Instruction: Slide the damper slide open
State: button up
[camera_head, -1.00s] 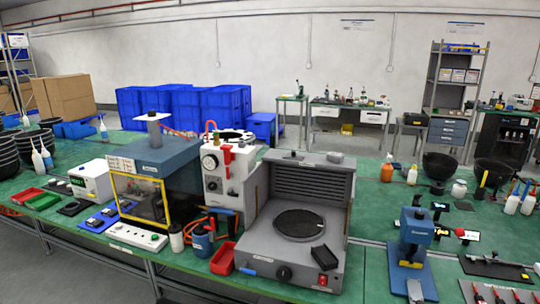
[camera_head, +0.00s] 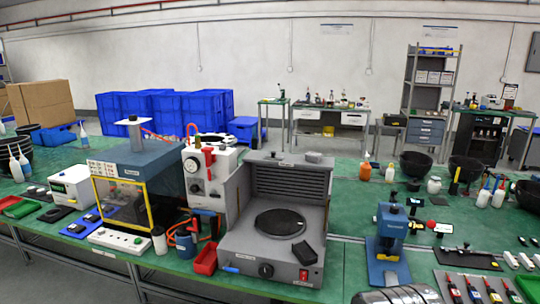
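I cannot single out the damper slide with certainty. The blue chamber (camera_head: 150,163) with a yellow-framed clear front stands left of centre. A short grey pipe with a flat white cap (camera_head: 133,122) rises from its top. The grey hotplate unit (camera_head: 235,245) is in the centre, with a louvred back panel (camera_head: 291,181). A small dark knob and a grey round piece (camera_head: 313,157) sit on its top edge. A silvery rounded part at the bottom edge appears to be mine. My gripper's fingers are not seen.
A white instrument (camera_head: 222,180) with a gauge and red handle stands between chamber and hotplate. A red tray (camera_head: 205,259) and a blue press (camera_head: 391,232) flank the hotplate. Bottles and black bowls stand at right. Green bench (camera_head: 345,222) is clear between hotplate and press.

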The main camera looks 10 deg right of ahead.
aim_at(272, 156)
jog(key=z, duration=0.05)
jog(key=i, duration=1)
jog(key=u, duration=0.05)
